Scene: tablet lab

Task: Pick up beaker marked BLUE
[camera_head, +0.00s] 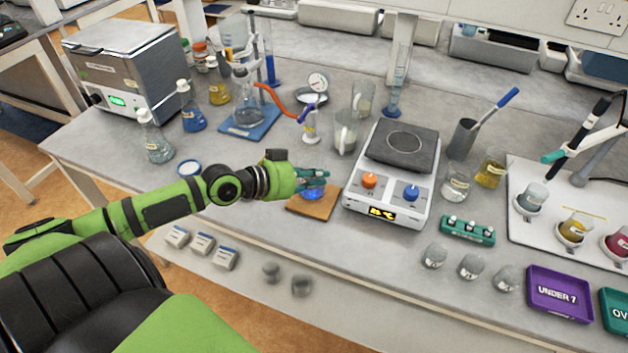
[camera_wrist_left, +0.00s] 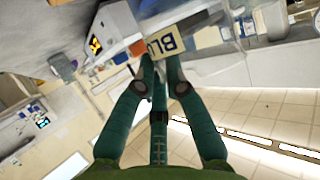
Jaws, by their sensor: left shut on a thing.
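The beaker marked BLUE (camera_head: 313,193) stands at or just above a brown square mat (camera_head: 313,204) near the front of the bench, with blue liquid low in it. My left gripper (camera_head: 316,173) reaches in from the left and is shut on the beaker, hiding much of its upper part. In the left wrist view, the green fingers (camera_wrist_left: 161,70) close against the beaker, and its pale label (camera_wrist_left: 165,43) shows the letters "BLU". I cannot tell whether the beaker touches the mat. My right gripper is not in view.
A hotplate (camera_head: 392,190) stands close to the right of the mat. Behind are a glass beaker (camera_head: 345,135) and a flask on a blue stand (camera_head: 250,125). A small blue-rimmed dish (camera_head: 189,168) lies behind my left forearm. A purple tray (camera_head: 560,293) is at the right front.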

